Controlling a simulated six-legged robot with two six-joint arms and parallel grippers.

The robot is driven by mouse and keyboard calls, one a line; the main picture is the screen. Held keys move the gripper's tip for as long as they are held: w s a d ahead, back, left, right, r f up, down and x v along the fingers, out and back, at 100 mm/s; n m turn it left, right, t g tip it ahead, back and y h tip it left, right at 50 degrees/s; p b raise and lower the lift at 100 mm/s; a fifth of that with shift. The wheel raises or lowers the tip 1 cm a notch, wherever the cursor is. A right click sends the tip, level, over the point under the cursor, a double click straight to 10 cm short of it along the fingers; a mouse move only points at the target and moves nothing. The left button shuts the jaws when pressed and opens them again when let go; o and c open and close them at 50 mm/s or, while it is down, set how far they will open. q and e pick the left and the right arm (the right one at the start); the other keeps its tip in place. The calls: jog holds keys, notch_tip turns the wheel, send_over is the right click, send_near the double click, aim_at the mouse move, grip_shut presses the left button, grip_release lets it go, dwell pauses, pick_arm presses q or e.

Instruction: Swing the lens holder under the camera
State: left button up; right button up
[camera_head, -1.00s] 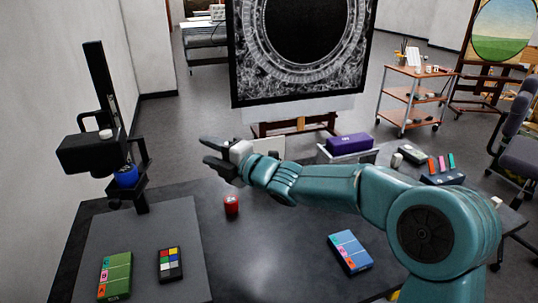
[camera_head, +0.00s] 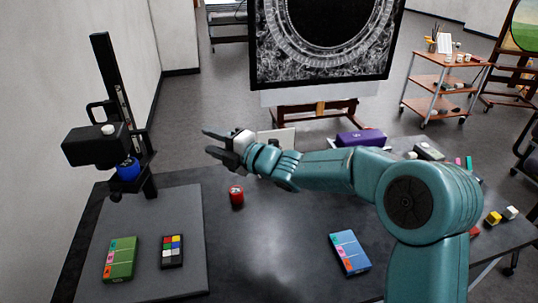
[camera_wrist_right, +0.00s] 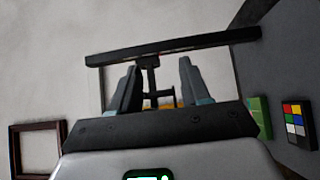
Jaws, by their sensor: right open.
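The copy stand (camera_head: 122,110) rises at the left with a black camera (camera_head: 96,147) on its column. A blue ring (camera_head: 127,170) sits below the camera's right side. Dark bracket parts (camera_head: 130,185) show around and under the ring, and I cannot clearly tell the lens holder apart from them. My right gripper (camera_head: 208,142) is open and empty, to the right of the stand and apart from it. In the right wrist view, the open fingers (camera_wrist_right: 158,82) point toward the dark stand column (camera_wrist_right: 175,47), with a small dark bracket (camera_wrist_right: 152,92) between them. My left gripper is out of view.
A grey board (camera_head: 145,275) under the stand holds a green box (camera_head: 120,259) and a colour chart (camera_head: 172,251). A red can (camera_head: 236,196) and a blue box (camera_head: 349,252) stand on the dark table (camera_head: 270,250). A purple case (camera_head: 360,138) lies farther back.

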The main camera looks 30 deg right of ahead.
pick_arm(q)
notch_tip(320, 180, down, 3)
jog(key=b, duration=0.3)
pick_arm(e)
jog(key=v, duration=1.5)
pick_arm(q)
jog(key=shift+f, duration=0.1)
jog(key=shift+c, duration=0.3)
pick_arm(e)
jog(key=shift+w, duration=0.1)
